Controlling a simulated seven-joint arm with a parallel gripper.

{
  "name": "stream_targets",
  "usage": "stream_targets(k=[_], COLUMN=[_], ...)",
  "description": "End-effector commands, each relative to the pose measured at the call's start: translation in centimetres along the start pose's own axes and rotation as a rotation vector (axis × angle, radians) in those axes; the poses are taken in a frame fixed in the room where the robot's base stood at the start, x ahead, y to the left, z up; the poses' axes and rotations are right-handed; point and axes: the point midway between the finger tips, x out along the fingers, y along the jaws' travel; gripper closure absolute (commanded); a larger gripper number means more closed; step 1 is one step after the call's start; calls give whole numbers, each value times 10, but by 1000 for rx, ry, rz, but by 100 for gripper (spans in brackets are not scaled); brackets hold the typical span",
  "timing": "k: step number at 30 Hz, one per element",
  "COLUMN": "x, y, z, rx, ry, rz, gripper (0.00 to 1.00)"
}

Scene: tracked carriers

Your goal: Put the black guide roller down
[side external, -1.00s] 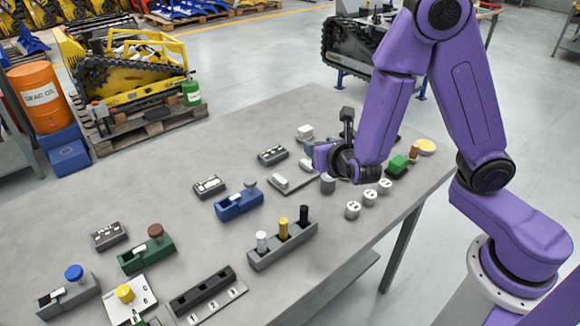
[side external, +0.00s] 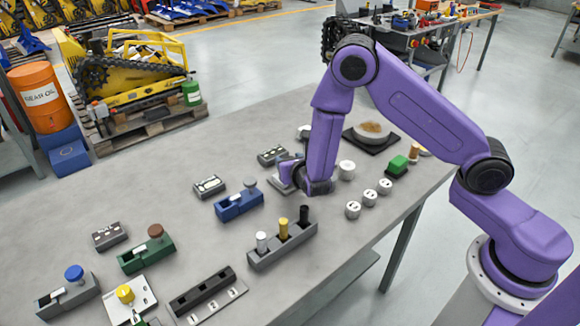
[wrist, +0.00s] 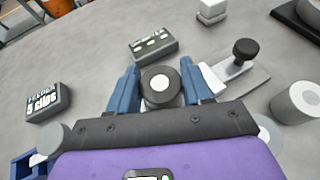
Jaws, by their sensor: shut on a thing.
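My gripper (wrist: 162,82) has its two blue fingers on either side of a round dark roller with a pale centre, which I take as the black guide roller (wrist: 152,98). It is shut on the roller, which appears end-on in the wrist view. In the side view my gripper is low over the table's middle, and its wrist hides the roller. I cannot tell whether the roller touches the table. Just right of the fingers in the wrist view, a pale plate carries a slide with a black knob (wrist: 245,50).
In the wrist view, a dark labelled block (wrist: 153,44) lies beyond the roller, a clip-labelled block (wrist: 48,101) lies left, and a white cylinder (wrist: 297,105) stands right. In the side view, a blue fixture (side external: 238,205) and a peg rack (side external: 282,247) stand nearby.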

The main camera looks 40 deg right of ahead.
Motion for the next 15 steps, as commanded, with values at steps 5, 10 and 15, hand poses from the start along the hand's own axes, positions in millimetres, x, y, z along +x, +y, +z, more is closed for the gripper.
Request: stream_targets(k=[5, 10, 15], x=[6, 7, 7], y=[0, 0, 0], z=[-15, -17, -17], rx=[0, 3, 2], ry=[-1, -2, -2], rz=[0, 1, 1], gripper=[89, 89, 89])
